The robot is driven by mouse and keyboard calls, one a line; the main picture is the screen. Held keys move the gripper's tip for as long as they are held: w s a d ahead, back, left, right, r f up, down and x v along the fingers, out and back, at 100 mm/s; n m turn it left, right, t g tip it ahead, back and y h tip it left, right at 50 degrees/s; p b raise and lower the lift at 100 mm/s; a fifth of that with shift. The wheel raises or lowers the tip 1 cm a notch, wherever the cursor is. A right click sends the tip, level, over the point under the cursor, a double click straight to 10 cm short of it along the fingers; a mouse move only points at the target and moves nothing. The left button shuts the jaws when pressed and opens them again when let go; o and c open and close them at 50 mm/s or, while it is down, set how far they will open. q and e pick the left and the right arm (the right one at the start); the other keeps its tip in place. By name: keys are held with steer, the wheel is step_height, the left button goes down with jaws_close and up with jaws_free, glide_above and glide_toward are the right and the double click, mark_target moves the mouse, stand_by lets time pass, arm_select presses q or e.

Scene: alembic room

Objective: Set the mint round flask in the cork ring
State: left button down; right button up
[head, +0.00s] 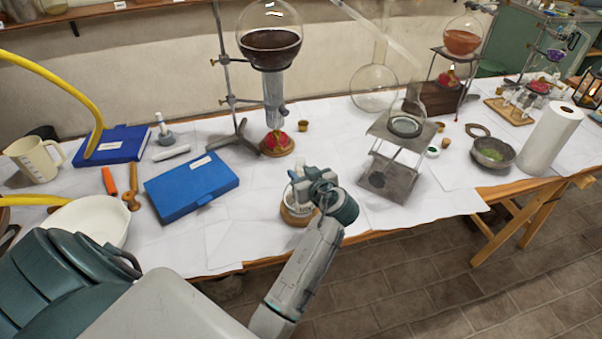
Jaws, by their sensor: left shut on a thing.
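The cork ring (294,217) is a brown ring lying on the white-covered table, near its front edge at the middle. My left gripper (302,190) is directly over the ring, shut on a pale, whitish piece of glassware, which I take for the mint round flask (300,207). The flask's lower part appears within or just above the ring. My gripper and wrist hide much of it, so I cannot tell whether it rests on the ring. My right gripper is not in view.
A blue case (190,187) lies left of the ring, near a white bowl (97,219). A metal stand (393,173) is to the right. A tall clamp stand with a dark-filled flask (270,40) rises behind. A paper roll (549,140) and mortar (493,152) are farther right.

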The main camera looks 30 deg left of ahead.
arm_select(q)
steer(key=shift+f+b, duration=0.25)
steer(key=shift+b, duration=0.15)
stand_by(0.8)
steer(key=shift+b, duration=0.3)
stand_by(1.2)
steer(key=shift+f+b, duration=0.25)
steer(key=shift+b, duration=0.05)
stand_by(0.3)
steer(key=c, duration=0.9)
jaws_free()
steer(key=shift+c, duration=0.2)
